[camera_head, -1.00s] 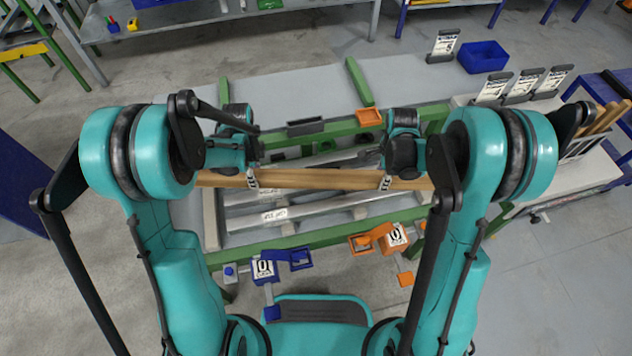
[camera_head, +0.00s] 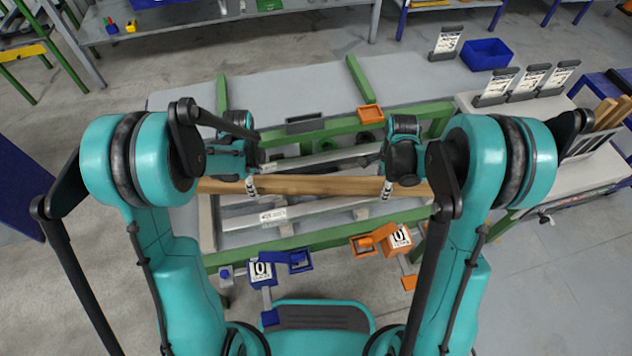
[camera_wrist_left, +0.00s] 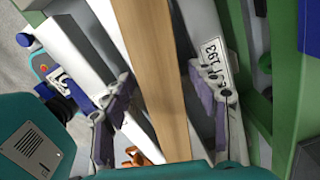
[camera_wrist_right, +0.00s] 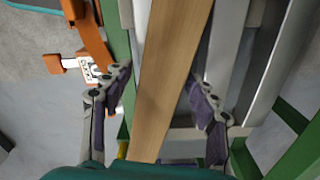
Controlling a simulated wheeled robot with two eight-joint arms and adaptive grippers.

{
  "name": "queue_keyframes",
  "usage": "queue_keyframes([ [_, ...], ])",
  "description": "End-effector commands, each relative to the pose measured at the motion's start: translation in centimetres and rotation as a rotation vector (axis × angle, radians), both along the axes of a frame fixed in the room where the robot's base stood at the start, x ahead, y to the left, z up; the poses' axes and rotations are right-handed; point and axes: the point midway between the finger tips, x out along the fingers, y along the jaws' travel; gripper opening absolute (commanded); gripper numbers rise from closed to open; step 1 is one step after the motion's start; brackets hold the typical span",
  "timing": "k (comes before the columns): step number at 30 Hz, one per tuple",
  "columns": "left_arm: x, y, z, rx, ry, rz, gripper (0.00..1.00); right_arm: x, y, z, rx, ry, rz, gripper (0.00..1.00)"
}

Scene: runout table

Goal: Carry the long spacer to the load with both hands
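The long spacer is a brown wooden beam (camera_head: 320,186) that lies crosswise over the runout table. It also shows in the left wrist view (camera_wrist_left: 160,75) and the right wrist view (camera_wrist_right: 170,80). My left gripper (camera_head: 251,187) is around its left part and my right gripper (camera_head: 387,189) around its right part. In each wrist view the fingers stand on both sides of the beam, with a visible gap on one side, so both look open. The load appears to be the grey metal bars (camera_head: 318,207) beside it. Whether the beam rests on something is hidden.
A green frame (camera_head: 330,236) borders the bars. A blue clamp (camera_head: 262,270) and an orange clamp (camera_head: 397,240) stand on the near side. A blue bin (camera_head: 487,54) is at back right.

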Motion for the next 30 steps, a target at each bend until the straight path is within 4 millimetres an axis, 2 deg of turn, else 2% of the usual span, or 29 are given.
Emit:
queue_keyframes([
  [7,0.0,0.0,0.2,0.0,0.0,0.0,0.59,0.0,0.0,0.0,0.0,0.0,0.0,0.59],
  [10,0.0,0.0,0.9,0.0,0.0,0.0,0.59,0.0,0.0,0.0,0.0,0.0,0.0,0.59],
  [14,-0.1,0.0,3.1,0.0,0.0,0.0,0.59,0.0,0.0,0.0,0.0,0.0,0.0,0.59],
  [21,0.0,0.0,8.4,0.0,0.0,0.0,0.59,0.0,0.0,0.0,0.0,0.0,0.0,0.59],
  [24,0.0,0.0,10.1,0.0,0.0,0.0,0.59,0.0,0.0,0.0,0.0,0.0,0.0,0.59],
  [30,0.0,0.0,11.9,0.0,0.0,0.0,0.59,0.0,0.0,0.2,0.0,0.0,0.0,0.59],
])
